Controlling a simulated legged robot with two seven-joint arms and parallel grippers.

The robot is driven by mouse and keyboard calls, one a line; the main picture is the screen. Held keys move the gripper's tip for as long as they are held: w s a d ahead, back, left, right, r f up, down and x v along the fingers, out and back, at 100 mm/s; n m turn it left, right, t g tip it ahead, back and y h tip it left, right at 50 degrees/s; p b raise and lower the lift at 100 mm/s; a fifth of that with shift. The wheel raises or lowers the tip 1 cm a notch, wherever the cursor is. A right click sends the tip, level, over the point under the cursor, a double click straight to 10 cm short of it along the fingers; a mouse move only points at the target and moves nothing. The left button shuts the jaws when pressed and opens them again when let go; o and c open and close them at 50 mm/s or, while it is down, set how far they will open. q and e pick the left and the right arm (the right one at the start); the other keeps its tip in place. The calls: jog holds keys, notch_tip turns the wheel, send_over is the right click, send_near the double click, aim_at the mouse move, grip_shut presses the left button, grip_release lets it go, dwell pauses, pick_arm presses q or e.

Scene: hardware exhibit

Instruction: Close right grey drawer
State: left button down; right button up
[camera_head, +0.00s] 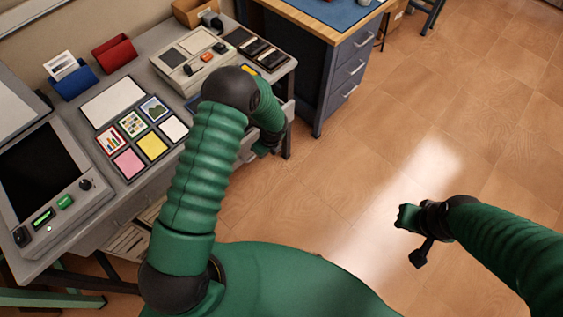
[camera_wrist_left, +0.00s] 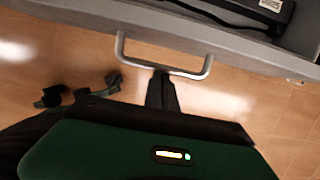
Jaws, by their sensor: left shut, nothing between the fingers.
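The right grey drawer (camera_wrist_left: 225,42) shows in the left wrist view as a grey front panel with a pale U-shaped handle (camera_wrist_left: 208,68). It stands open, with a black item with a white label (camera_wrist_left: 272,6) inside. My left gripper (camera_wrist_left: 161,76) is shut and empty, its fingertips at the middle of the handle; whether they touch it I cannot tell. In the head view my left gripper (camera_head: 266,146) is beside the desk's right end, and my arm hides much of the drawer. My right gripper (camera_head: 407,216) is over open floor, too small to read.
The grey desk (camera_head: 112,192) holds a console with a dark screen (camera_head: 42,172), a panel of coloured cards (camera_head: 130,163) and a beige device (camera_head: 195,66). A blue drawer cabinet (camera_head: 345,75) with a wooden top stands behind. The floor at right is clear.

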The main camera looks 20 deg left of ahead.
pick_arm(q)
jog(key=w+a, duration=0.1)
jog(key=a, duration=0.2)
jog(key=w+a, duration=0.2)
jog(key=a, duration=0.2)
jog(key=w+a, duration=0.1)
jog(key=a, duration=0.3)
jog(key=shift+w+a+f, duration=0.1)
jog(key=shift+w, duration=0.2)
jog(key=shift+w+a, duration=0.2)
jog(key=shift+a, duration=0.25)
jog(key=shift+w+a+r, duration=0.1)
jog(key=shift+w+r, duration=0.05)
jog(key=shift+r, duration=0.1)
